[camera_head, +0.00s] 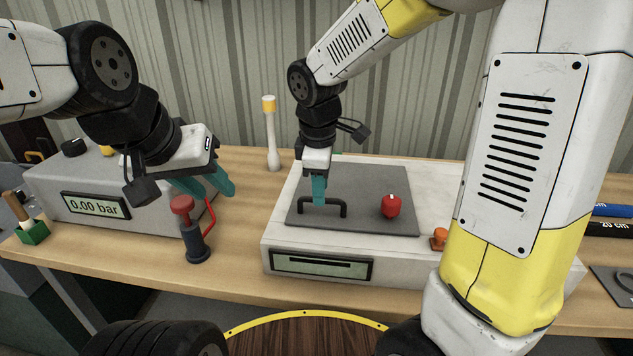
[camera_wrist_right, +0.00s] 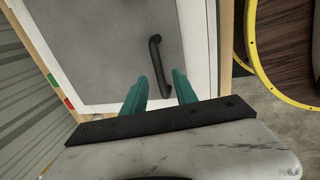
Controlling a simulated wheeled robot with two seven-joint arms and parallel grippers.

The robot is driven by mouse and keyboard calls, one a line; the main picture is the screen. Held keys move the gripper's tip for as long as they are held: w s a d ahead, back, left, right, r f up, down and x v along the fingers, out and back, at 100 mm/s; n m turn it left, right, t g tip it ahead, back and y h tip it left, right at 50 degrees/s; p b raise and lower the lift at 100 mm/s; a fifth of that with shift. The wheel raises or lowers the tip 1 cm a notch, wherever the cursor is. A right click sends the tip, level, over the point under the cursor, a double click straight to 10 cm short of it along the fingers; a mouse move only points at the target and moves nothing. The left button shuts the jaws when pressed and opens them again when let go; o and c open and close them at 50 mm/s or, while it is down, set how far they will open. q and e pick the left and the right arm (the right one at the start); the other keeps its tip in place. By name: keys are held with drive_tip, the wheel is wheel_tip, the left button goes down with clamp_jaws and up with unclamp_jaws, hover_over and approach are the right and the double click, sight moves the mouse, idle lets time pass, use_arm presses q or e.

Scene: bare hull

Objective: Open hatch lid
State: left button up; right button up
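The hatch lid (camera_head: 355,186) is a flat dark grey plate lying shut on top of a pale box (camera_head: 283,238). It carries a black bar handle (camera_head: 335,201) near its front left and a red knob (camera_head: 391,206) to the right. My right gripper (camera_head: 319,201) points down at the handle's left part. In the right wrist view, its teal fingers (camera_wrist_right: 160,78) are apart, with the near end of the handle (camera_wrist_right: 156,58) between them; I cannot tell whether they touch it. My left gripper (camera_head: 220,194) is open and empty, up to the left.
A grey gauge box (camera_head: 58,185) reading 0.00 bar and a red-topped dark pump (camera_head: 195,240) stand at the left, close under my left gripper. A white yellow-topped stick (camera_head: 271,135) stands behind. An orange knob (camera_head: 439,238) sits right of the lid.

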drive_tip(key=shift+w+f, duration=0.15)
drive_tip(key=shift+f, duration=0.65)
clamp_jaws()
idle(0.9)
